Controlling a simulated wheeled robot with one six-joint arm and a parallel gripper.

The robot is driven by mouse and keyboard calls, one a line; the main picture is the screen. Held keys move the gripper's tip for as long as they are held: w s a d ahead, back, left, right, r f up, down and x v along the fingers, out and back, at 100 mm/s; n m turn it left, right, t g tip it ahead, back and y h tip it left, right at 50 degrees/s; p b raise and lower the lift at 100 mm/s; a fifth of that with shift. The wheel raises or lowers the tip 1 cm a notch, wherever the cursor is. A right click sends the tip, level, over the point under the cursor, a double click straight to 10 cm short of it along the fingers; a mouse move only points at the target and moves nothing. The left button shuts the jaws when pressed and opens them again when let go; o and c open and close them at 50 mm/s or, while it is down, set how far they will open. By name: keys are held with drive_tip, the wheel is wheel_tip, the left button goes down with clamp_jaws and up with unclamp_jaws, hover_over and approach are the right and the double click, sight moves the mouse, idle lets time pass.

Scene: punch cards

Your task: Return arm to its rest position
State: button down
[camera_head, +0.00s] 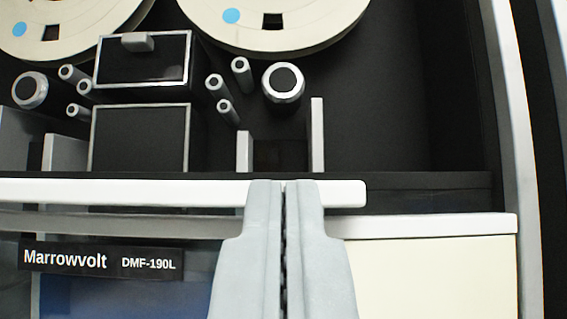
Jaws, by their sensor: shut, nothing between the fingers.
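My gripper (284,187) is at the lower middle of the camera_head view. Its two pale grey fingers are together, with only a thin dark seam between them, and nothing is held. The fingertips overlap a white horizontal bar (130,191) on the front of a tape machine. I cannot tell whether they touch it. The rest of my arm is out of view.
The tape machine has two cream reels (275,25) at the top, with rollers (283,83) and a dark box (141,137) below. A nameplate (100,261) reads Marrowvolt DMF-190L. A pale frame post (520,150) stands at the right.

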drive_tip(key=s+a+r+m+g+h, duration=0.2)
drive_tip(key=s+a+r+g+h, duration=0.15)
drive_tip(key=s+a, duration=0.75)
drive_tip(key=s+a+f+g+y, duration=0.1)
drive_tip(key=s+a+f+g, duration=0.1)
drive_tip(key=s, duration=0.6)
drive_tip(key=s+a+f+n+g+y, duration=0.1)
drive_tip(key=s+a+f+g, duration=0.2)
drive_tip(key=s+a, duration=0.3)
drive_tip(key=s, duration=0.3)
drive_tip(key=shift+s+a+f+n, duration=0.25)
drive_tip(key=shift+s+f+n, duration=0.05)
drive_tip(key=shift+f, duration=0.1)
drive_tip(key=c, duration=2.1)
unclamp_jaws()
drive_tip(key=shift+y, duration=0.25)
